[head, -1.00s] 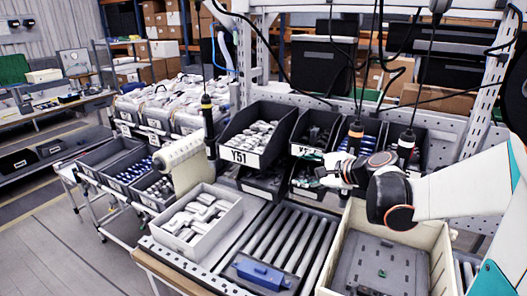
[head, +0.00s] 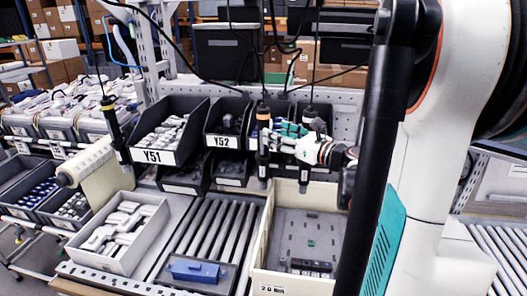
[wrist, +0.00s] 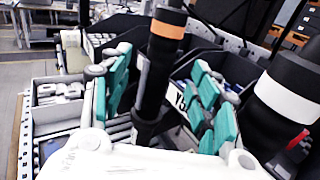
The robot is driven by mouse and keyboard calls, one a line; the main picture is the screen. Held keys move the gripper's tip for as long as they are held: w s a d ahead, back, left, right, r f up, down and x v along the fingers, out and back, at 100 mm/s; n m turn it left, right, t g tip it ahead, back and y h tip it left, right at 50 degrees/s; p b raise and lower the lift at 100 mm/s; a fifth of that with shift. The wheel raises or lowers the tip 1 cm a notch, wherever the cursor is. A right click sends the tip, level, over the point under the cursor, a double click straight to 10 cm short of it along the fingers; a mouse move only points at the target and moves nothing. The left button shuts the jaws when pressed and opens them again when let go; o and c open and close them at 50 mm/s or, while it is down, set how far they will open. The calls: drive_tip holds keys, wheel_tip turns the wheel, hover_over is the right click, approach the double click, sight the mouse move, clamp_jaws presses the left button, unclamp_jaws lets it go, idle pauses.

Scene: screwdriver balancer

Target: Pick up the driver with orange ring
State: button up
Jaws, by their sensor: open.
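The driver with the orange ring (head: 263,142) hangs upright from a cable in the middle of the head view. It is black, with the orange band near its top. In the wrist view this driver (wrist: 160,65) stands in the gap between my teal fingers, its lower end hidden behind my gripper's white body. My gripper (head: 290,131) is open and holds nothing. In the head view its fingers are just right of the driver. In the wrist view my gripper (wrist: 160,95) has one finger on each side of the driver; I cannot tell whether either touches.
A white-ringed driver (head: 310,118) hangs close on the right, and a yellow-ringed driver (head: 108,103) hangs far left. Bins Y51 (head: 155,157) and Y52 (head: 222,142) stand behind. Below are a roller conveyor, a blue part (head: 193,271) and a cream box (head: 262,250).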

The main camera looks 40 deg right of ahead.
sight(263, 126)
drive_tip(key=shift+w+a+r+b, duration=0.1)
drive_tip(key=shift+w+a+b, duration=0.15)
drive_tip(key=shift+w, duration=1.55)
drive_tip(key=shift+w+a+r+b, duration=0.1)
drive_tip(key=shift+w+a, duration=0.1)
drive_tip(key=shift+w, duration=1.55)
drive_tip(key=shift+s, duration=0.1)
clamp_jaws()
